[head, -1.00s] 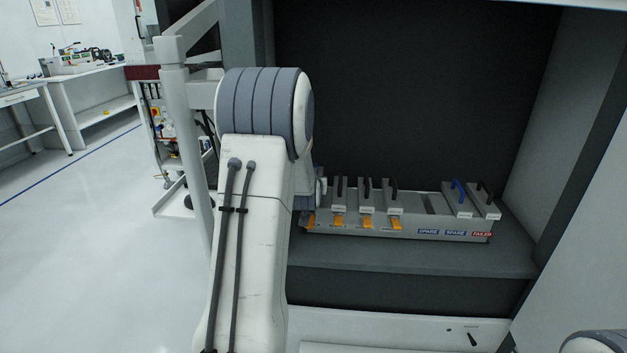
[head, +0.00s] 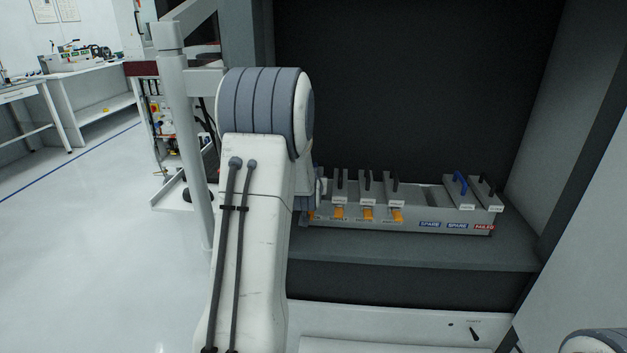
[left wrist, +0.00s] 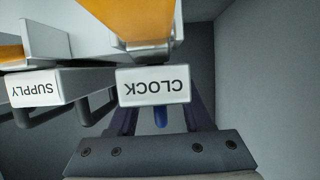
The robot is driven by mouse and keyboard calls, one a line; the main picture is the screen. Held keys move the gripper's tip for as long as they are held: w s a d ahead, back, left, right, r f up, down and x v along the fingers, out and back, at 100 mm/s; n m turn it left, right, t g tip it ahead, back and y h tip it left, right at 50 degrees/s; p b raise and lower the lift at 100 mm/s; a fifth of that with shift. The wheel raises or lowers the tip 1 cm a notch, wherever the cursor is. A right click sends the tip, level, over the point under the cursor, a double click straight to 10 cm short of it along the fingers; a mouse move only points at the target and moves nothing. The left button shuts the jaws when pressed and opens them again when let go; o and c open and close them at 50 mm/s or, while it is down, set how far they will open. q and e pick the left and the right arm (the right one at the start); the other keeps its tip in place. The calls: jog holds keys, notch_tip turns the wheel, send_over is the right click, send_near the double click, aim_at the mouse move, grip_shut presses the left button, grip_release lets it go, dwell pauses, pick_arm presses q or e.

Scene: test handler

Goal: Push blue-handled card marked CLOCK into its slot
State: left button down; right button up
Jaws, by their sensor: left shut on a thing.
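The card marked CLOCK (left wrist: 153,86) is in the middle of the left wrist view, its label upside down. Its blue handle (left wrist: 160,118) shows just below the label. My left gripper (left wrist: 160,122) is shut on this handle, with a dark finger on either side. An orange lever (left wrist: 140,20) shows above the label. How deep the card sits in its slot cannot be told. In the head view my left arm hides the gripper and the CLOCK card at the left end of the grey rack (head: 365,223). My right gripper is out of view.
A card marked SUPPLY (left wrist: 33,88) is beside CLOCK. In the head view, several black-handled cards (head: 367,187) stand in the rack above orange levers. Another blue-handled card (head: 465,195) stands at the right end, above SPARE labels. Dark shelf (head: 420,250) is free in front.

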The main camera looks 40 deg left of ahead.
pick_arm(q)
jog(key=shift+f, duration=0.2)
jog(key=shift+c, duration=1.2)
grip_release()
jog(key=shift+f, duration=0.1)
jog(key=v, duration=1)
jog(key=shift+s+d, duration=0.15)
jog(key=shift+s, duration=0.15)
